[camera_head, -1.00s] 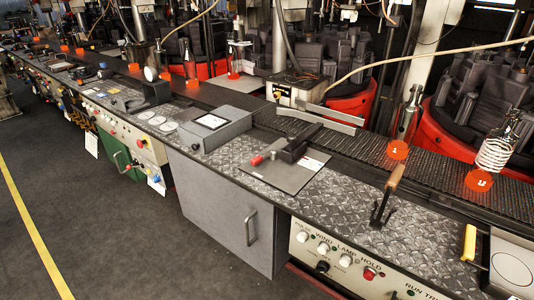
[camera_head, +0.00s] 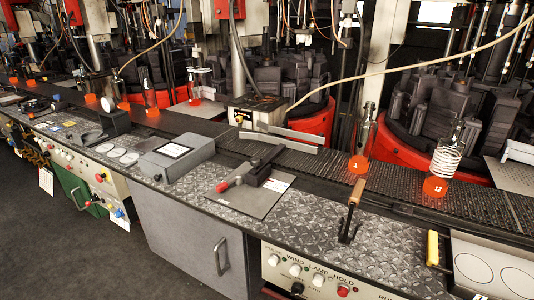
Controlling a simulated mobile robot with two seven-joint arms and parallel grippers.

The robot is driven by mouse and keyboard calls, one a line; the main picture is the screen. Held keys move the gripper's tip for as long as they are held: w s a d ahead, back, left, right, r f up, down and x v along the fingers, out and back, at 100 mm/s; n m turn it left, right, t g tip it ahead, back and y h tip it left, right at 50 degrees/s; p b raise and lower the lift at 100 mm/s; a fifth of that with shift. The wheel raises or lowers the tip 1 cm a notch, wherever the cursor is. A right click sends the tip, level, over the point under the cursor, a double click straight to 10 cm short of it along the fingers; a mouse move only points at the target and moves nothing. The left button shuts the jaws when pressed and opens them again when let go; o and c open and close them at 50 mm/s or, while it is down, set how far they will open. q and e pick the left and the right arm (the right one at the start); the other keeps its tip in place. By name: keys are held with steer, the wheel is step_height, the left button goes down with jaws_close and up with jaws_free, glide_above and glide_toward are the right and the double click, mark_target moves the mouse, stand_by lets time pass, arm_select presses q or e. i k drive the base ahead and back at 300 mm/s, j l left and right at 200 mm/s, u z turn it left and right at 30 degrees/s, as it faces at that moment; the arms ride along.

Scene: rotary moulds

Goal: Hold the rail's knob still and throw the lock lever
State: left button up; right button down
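A thin dark plate (camera_head: 262,200) lies on the checkered metal bench top in the middle of the head view. A black bar-shaped rail (camera_head: 262,165) stands on it, slanting away to the back right. A small red-tipped part (camera_head: 222,187) sticks out at the plate's left; I cannot tell whether it is the knob or the lock lever. A separate upright lever with a wooden handle (camera_head: 355,192) stands on a black bracket farther right, tilted slightly. Neither of my grippers is in view, and nothing touches these parts.
A grey box with a sloped panel (camera_head: 177,155) stands left of the plate. A yellow-handled tool (camera_head: 432,248) lies at the right. Behind runs a dark conveyor (camera_head: 330,175) with bottles on orange bases, including a coil-wrapped one (camera_head: 447,160). Buttons (camera_head: 318,280) line the bench front.

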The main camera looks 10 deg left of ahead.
mark_target(229, 183)
steer(key=i+l+u, duration=0.15)
steer(key=i+u, duration=0.2)
steer(key=u, duration=0.15)
steer(key=i+l+u, duration=0.25)
steer(key=u, duration=0.2)
